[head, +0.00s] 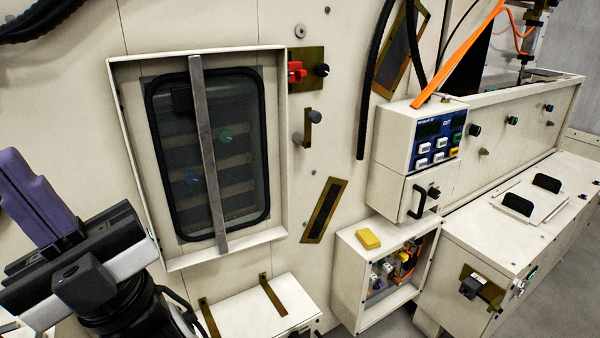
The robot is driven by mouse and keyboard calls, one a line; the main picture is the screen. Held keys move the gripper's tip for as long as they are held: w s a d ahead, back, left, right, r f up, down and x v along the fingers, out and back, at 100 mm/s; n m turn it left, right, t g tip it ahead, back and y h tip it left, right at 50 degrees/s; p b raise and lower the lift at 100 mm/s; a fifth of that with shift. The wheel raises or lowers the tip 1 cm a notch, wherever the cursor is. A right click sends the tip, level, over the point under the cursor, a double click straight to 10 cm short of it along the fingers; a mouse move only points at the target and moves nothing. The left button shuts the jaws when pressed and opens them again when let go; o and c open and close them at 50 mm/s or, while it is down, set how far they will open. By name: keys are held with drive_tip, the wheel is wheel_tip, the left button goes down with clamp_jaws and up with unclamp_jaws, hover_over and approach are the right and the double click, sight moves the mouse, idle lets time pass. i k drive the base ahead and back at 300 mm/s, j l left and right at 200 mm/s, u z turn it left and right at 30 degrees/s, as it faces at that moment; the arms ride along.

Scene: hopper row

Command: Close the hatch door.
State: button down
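A window with a black rubber surround (262,150) sits inside a raised white frame (282,150) on the cream wall. I take this to be the hatch, but cannot tell for sure whether its door is open. A grey upright bar (207,150) crosses in front of it from top to bottom, slightly tilted. A small handle with a dark round end (308,128) is on the wall to the right of the frame. My gripper (30,185), with purple fingers, is at the left, beside the frame and apart from the handle. Its finger gap is not clear.
A red catch (296,72) sits on a brass plate right of the frame. A keypad box (422,140) and an open box of wiring (350,275) with a yellow block (368,238) stand further right. A low white box (262,308) juts out below the frame.

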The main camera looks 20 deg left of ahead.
sight(128, 74)
drive_tip(key=i+l+u, duration=0.2)
drive_tip(key=i+l, duration=0.45)
drive_tip(key=l, duration=0.15)
drive_tip(key=u, duration=2)
drive_tip(key=l, duration=0.05)
